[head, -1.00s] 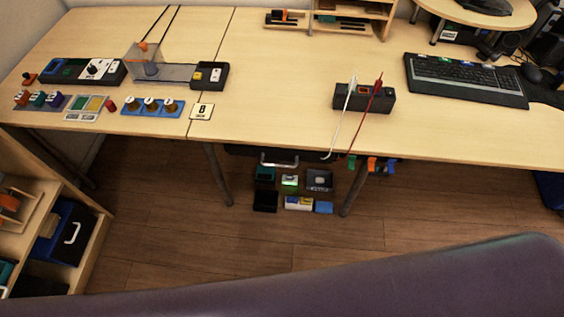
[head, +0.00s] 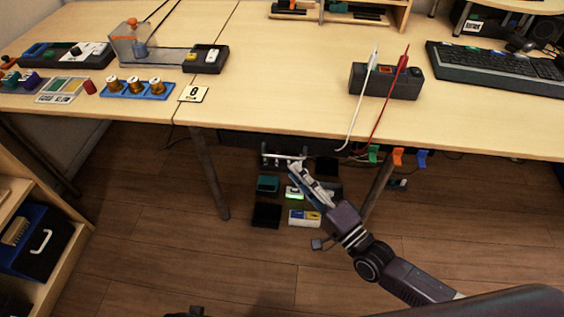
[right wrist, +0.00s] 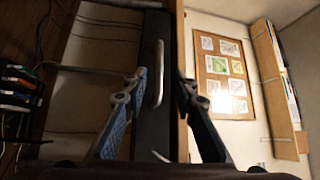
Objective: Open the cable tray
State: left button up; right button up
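The cable tray is a dark box under the table's front edge, with a pale metal bar handle (head: 283,158). In the right wrist view the dark tray front (right wrist: 153,120) runs upright, with the handle (right wrist: 159,72) on it. My right gripper (head: 297,168) reaches up to the handle from below right and covers part of the tray. In the right wrist view its two fingers (right wrist: 162,82) are apart, with the handle showing between them. I cannot tell whether they touch it. My left gripper is not clearly seen.
The table's front edge (head: 300,138) is just above the tray. Red and white cables hang over it from a black box (head: 386,82). Colored clips (head: 398,157) sit under the edge at the right. Several small boxes (head: 268,184) show below the handle. A table leg (head: 380,185) stands right.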

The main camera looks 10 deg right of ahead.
aim_at(282, 156)
jog(key=x, duration=0.7)
jog(key=shift+w+f, duration=0.1)
jog(key=shift+c, duration=0.6)
grip_shut()
